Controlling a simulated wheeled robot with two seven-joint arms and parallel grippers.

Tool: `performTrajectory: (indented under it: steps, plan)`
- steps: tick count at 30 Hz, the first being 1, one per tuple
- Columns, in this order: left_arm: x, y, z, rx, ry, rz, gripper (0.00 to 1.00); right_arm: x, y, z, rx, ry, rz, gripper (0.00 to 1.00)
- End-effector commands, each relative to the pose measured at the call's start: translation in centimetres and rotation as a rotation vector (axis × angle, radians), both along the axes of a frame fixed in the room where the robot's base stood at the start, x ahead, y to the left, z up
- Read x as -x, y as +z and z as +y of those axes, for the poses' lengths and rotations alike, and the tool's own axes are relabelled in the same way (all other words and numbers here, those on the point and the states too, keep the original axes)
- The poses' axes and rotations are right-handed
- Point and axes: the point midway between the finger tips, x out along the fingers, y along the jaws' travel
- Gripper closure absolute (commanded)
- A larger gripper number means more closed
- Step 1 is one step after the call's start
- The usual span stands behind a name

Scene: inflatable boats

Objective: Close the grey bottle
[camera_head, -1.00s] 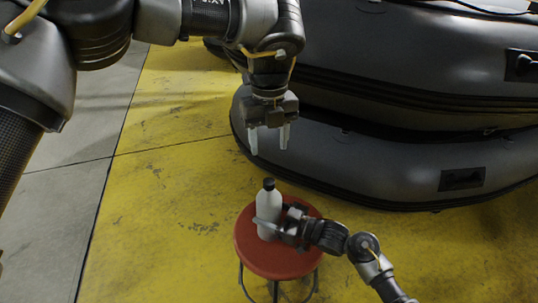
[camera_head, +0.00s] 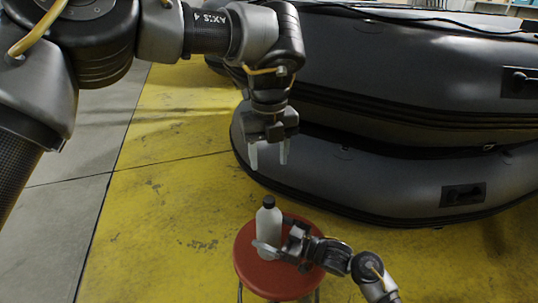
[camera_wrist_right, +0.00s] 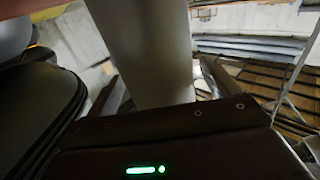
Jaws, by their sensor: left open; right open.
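The grey bottle (camera_head: 269,224) stands upright on a round red stool, with a black cap (camera_head: 268,201) at its top. I cannot tell whether the cap is screwed tight or only resting there. My right gripper (camera_head: 268,247) is open at the bottle's lower part, with its fingers on either side of it. In the right wrist view the bottle (camera_wrist_right: 150,50) fills the space between the fingers; contact cannot be told. My left gripper (camera_head: 269,155) is open and empty, pointing down above the bottle and apart from it.
The red stool (camera_head: 246,262) stands on a yellow floor (camera_head: 150,225). Large dark inflatable boats (camera_head: 400,185) are stacked behind and to the right, close to my left gripper. The floor left of the stool is clear.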

Motion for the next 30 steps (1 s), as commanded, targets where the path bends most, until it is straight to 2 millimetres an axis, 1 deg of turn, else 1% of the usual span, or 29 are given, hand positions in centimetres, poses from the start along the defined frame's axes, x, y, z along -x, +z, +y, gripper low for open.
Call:
performTrajectory:
  steps: [9, 15, 18, 21, 30]
  plan:
    - [0.0, 1.1, 0.0, 0.000, 0.000, 0.000, 0.48, 2.7, 0.0, -5.2, 0.004, 0.000, 0.002, 0.12]
    - [0.0, 1.5, 0.0, 0.000, 0.000, 0.000, 0.48, 4.0, 0.0, -7.9, 0.002, 0.000, 0.002, 0.12]
    - [0.0, 1.6, 0.0, 0.000, 0.000, 0.000, 0.48, 4.5, 0.0, -8.6, 0.001, 0.000, 0.002, 0.12]
    - [0.0, 1.6, 0.0, 0.000, 0.000, 0.000, 0.48, 4.7, 0.0, -9.0, 0.001, 0.001, 0.000, 0.12]
    - [0.0, 1.6, 0.0, 0.000, 0.000, 0.000, 0.48, 4.7, 0.0, -9.1, 0.000, 0.001, 0.000, 0.12]
